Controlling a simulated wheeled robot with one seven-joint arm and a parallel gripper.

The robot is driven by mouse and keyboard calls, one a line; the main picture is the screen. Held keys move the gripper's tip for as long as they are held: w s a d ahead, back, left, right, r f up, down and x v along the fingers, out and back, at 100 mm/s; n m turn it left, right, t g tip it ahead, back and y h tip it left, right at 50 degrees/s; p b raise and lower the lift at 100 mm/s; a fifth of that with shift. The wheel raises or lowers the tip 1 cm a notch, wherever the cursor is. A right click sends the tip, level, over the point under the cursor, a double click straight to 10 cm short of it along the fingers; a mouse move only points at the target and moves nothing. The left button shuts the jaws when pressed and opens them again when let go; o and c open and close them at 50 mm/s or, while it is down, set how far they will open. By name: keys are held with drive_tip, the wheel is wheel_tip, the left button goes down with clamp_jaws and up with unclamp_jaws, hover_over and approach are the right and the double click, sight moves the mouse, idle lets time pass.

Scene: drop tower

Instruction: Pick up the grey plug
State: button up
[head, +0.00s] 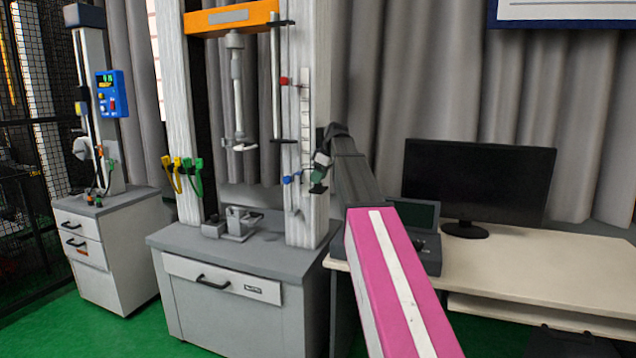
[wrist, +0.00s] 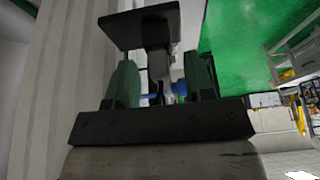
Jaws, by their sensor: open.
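My gripper (head: 319,174) is at the right column of the tall test machine, low on its side, in the head view. In the wrist view its two dark green fingers (wrist: 162,84) stand apart, open. A grey piece (wrist: 161,66), which looks like the grey plug, shows in the gap between them, below a black plate (wrist: 140,27). I cannot tell whether a finger touches it. In the head view I cannot make out the grey plug clearly among the small parts around my gripper.
A blue knob (head: 287,179) sits just left of my gripper, and a red one (head: 285,81) higher up the column. Yellow (head: 174,163) and green (head: 196,164) plugs hang on the left column. A desk (head: 540,270) with a monitor (head: 478,180) stands at the right.

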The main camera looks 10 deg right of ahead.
drive_tip(key=c, duration=0.9)
drive_tip(key=shift+r, duration=0.1)
